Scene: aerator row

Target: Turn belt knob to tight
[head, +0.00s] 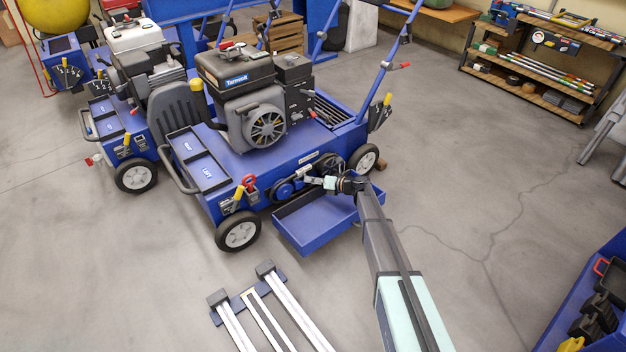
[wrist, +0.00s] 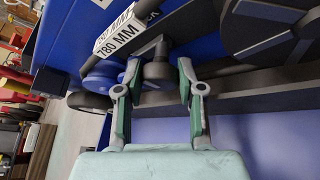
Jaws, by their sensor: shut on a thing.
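The belt knob (wrist: 157,70) is a dark, round knob on the side of the blue aerator (head: 290,145). In the wrist view it sits between the two fingertips of my gripper (wrist: 159,78). My gripper is shut on it, with one finger on each side. In the head view my gripper (head: 322,182) reaches the machine's lower side, just right of a blue pulley (head: 284,190). The knob is too small and covered there to make out. I cannot read a tight mark or the knob's setting in either view.
A white label reading 780 MM (wrist: 118,38) and a dark bar lie close above the knob. A blue open tray (head: 318,235) sits below my gripper. A rail frame (head: 265,305) lies on the floor in front.

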